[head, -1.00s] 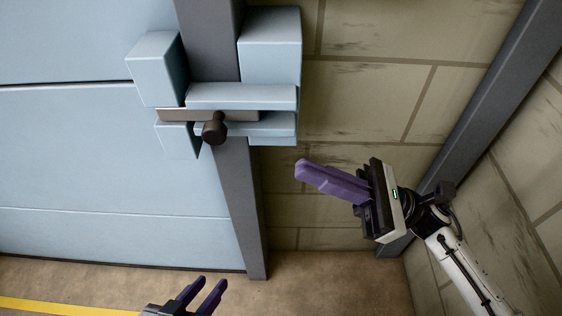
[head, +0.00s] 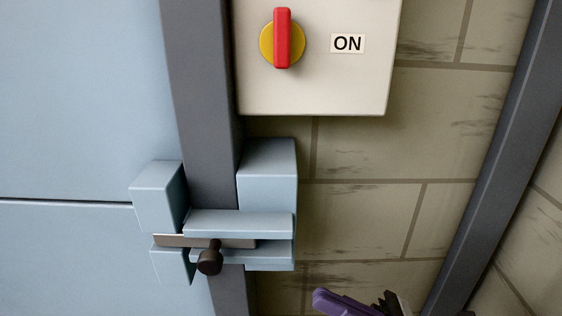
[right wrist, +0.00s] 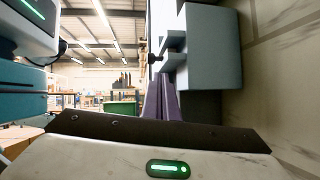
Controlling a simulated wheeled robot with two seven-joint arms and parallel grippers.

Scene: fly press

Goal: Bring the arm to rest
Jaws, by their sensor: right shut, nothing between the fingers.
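My right gripper (head: 326,300) shows at the bottom edge of the head view, to the right of and below the door latch. Its purple fingers are together and hold nothing; the rest of its arm is mostly cut off. In the right wrist view the shut fingers (right wrist: 160,100) point away from the camera, with the latch block (right wrist: 210,50) to their right. The latch (head: 240,222) is pale blue, with a flat metal bolt and a dark knob (head: 209,260). The knob stands apart from my fingers. My left gripper is out of view.
A cream box (head: 370,85) with a red and yellow switch (head: 282,40) and an "ON" label is on the wall above the latch. A blue door (head: 70,110) is at left. A grey post (head: 490,155) stands at right. A workshop shows in the right wrist view.

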